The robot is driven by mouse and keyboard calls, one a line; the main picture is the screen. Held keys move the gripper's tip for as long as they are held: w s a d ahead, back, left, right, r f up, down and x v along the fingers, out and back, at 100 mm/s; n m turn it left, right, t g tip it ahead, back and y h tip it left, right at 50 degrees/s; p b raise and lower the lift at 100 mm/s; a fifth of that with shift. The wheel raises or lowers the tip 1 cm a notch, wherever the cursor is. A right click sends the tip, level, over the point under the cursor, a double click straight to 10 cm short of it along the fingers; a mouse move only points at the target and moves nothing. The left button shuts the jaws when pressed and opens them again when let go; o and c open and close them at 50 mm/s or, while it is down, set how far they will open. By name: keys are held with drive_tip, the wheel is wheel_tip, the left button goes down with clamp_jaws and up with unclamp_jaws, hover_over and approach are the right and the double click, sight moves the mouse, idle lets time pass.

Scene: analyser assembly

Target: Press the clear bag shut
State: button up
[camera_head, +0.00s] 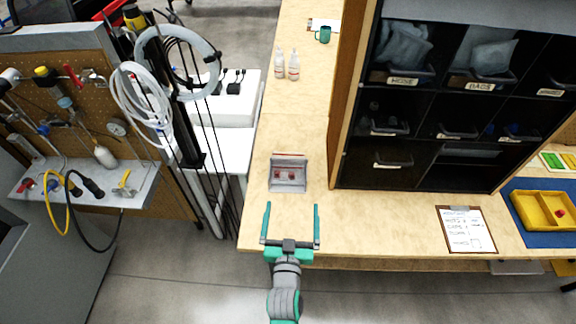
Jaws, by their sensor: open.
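The clear bag (288,183) is on the wooden bench, in the middle of the camera_head view. It looks greyish and see-through, with a reddish strip along its far edge and small reddish things inside. Whether its mouth is open or shut is too small to tell. My gripper (292,206) is open and empty at the bench's front edge. Its two teal fingers are wide apart and point toward the bag. The fingertips are a little nearer to me than the bag, and no contact with it shows.
A black shelf of labelled bins (450,100) stands right of the bag. Two white bottles (287,66) and a green mug (324,35) are farther back. A clipboard (466,229) and a yellow tray (543,211) lie to the right. Bench around the bag is clear.

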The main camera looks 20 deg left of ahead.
sight(287, 167)
drive_tip(key=r+x, duration=0.1)
drive_tip(key=x, duration=0.4)
drive_tip(key=a+r+x, duration=0.1)
drive_tip(key=x, duration=0.4)
drive_tip(key=a+x, duration=0.1)
drive_tip(key=x, duration=0.4)
drive_tip(key=shift+a+r, duration=0.2)
drive_tip(key=shift+r, duration=0.2)
